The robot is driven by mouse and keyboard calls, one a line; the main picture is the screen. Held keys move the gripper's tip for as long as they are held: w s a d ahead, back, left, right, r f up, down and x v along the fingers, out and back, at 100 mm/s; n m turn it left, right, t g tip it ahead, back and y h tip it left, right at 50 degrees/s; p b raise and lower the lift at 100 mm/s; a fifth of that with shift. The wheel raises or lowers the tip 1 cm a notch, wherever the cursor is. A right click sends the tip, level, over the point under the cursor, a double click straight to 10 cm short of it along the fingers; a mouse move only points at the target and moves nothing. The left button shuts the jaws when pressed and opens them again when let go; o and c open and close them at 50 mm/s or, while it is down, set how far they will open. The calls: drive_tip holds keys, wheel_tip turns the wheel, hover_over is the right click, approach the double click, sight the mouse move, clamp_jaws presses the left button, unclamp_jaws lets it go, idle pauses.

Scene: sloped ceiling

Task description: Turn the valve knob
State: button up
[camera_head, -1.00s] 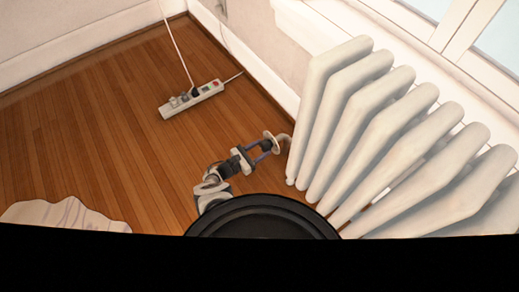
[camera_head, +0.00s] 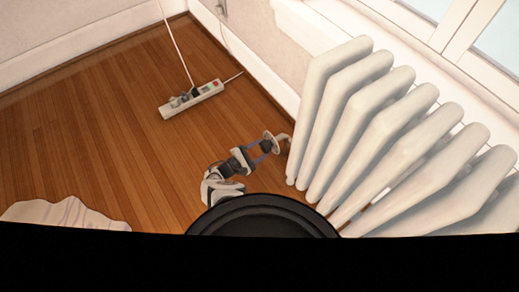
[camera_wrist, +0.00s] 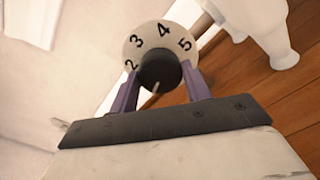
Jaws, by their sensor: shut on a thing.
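The valve knob (camera_wrist: 160,68) has a white dial with the black numbers 2, 3, 4 and 5 showing, and a dark round cap in its middle. In the head view the knob (camera_head: 269,139) is a small pale disc by the near-left end of the radiator. My gripper (camera_wrist: 160,76) is shut on the knob, with one purple finger on each side of the dark cap. In the head view my gripper (camera_head: 262,147) reaches the knob from the lower left. The lower part of the dial is hidden by the cap and fingers.
A white ribbed radiator (camera_head: 345,120) stands just right of the knob, under the window. A power strip (camera_head: 192,99) with cords lies on the wooden floor (camera_head: 90,130). Pale cloth (camera_head: 65,214) lies lower left.

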drive_tip(key=shift+m, duration=1.1)
drive_tip(key=o, duration=1)
